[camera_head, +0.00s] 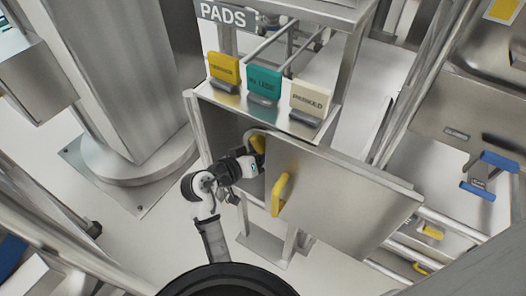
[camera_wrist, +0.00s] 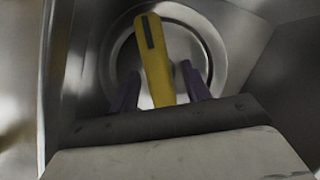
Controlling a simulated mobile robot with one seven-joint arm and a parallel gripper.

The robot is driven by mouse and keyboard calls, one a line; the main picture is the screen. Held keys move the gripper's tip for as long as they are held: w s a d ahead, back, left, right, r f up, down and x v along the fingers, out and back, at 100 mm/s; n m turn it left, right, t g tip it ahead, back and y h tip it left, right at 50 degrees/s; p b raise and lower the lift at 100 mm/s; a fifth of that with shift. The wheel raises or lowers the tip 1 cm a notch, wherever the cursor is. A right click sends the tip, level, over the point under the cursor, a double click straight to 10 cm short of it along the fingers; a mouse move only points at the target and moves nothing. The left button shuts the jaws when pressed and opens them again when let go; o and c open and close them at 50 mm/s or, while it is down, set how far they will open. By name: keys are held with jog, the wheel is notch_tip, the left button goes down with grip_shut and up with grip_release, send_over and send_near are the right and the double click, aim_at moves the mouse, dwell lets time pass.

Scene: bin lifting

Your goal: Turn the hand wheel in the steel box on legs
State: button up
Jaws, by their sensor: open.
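The steel box on legs (camera_head: 222,130) stands in the middle of the head view, with its door (camera_head: 345,200) swung open to the right. A yellow bar (camera_head: 257,143) shows inside it. In the wrist view, the yellow bar (camera_wrist: 151,40), with a dark stripe near its top, stands out in front of a round steel wheel (camera_wrist: 207,45). My gripper (camera_head: 249,165) reaches into the box opening. In the wrist view, its two dark fingers (camera_wrist: 160,86) are open, one on each side of the bar's lower part. I cannot tell whether they touch it.
The open door carries a yellow handle (camera_head: 281,194), close to the right of my gripper. Yellow, teal and cream tags (camera_head: 312,98) stand on the ledge above. A thick steel column (camera_head: 125,80) stands at the left.

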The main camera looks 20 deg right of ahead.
jog(key=shift+w+d+f, duration=0.1)
jog(key=shift+d, duration=0.15)
grip_shut()
